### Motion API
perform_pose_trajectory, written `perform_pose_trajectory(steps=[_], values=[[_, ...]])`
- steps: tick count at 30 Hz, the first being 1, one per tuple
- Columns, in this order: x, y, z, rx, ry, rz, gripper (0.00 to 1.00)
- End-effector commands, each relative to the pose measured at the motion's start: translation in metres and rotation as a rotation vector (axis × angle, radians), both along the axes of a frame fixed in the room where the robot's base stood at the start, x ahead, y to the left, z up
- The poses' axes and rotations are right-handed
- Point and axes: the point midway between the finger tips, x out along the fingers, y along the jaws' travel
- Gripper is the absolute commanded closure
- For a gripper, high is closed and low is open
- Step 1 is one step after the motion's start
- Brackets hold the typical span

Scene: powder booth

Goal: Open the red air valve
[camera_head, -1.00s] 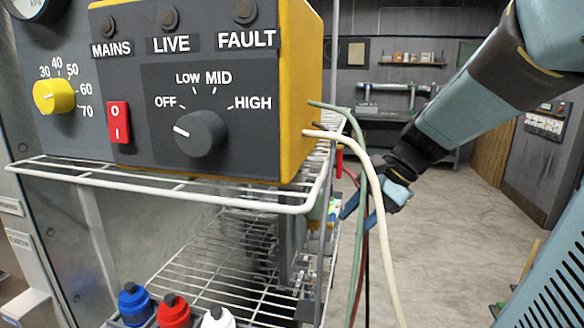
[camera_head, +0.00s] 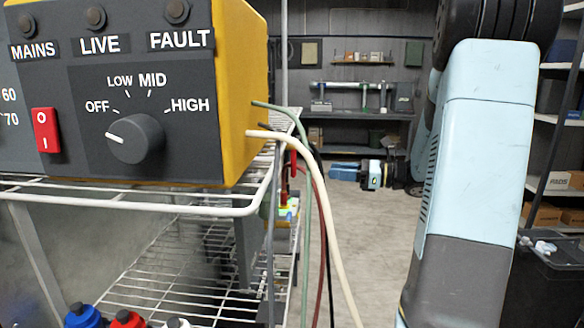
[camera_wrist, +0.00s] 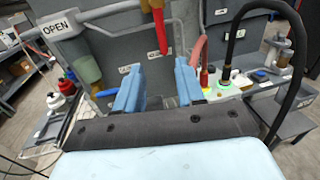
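The red valve handle (camera_wrist: 160,30) hangs down from a brass-coloured fitting at the top middle of the wrist view. A red upright part, probably the same handle, shows at the shelf's right edge in the head view (camera_head: 293,163). My gripper (camera_wrist: 159,88) has two blue fingers spread apart with nothing between them. The handle's lower end lies ahead of the gap, apart from the fingers. In the head view my gripper (camera_head: 335,171) points left, to the right of the red part. An OPEN label (camera_wrist: 55,27) is at the upper left of the wrist view.
A yellow control box (camera_head: 236,90) stands on a white wire rack (camera_head: 130,207). Cream, green and red cables (camera_head: 325,230) hang near my gripper. A black hose (camera_wrist: 297,60) arches at the wrist view's right. Clear floor (camera_head: 375,235) lies beyond the cables.

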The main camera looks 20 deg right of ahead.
Motion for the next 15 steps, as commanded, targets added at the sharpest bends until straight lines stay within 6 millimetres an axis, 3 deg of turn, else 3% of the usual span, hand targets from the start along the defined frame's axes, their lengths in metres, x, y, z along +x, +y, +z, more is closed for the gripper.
perform_pose_trajectory(steps=[5, 15], values=[[0.007, 0.002, 0.0, 0.021, 0.002, -0.012, 0.62], [0.036, 0.047, 0.0, 0.019, 0.001, -0.011, 0.62]])
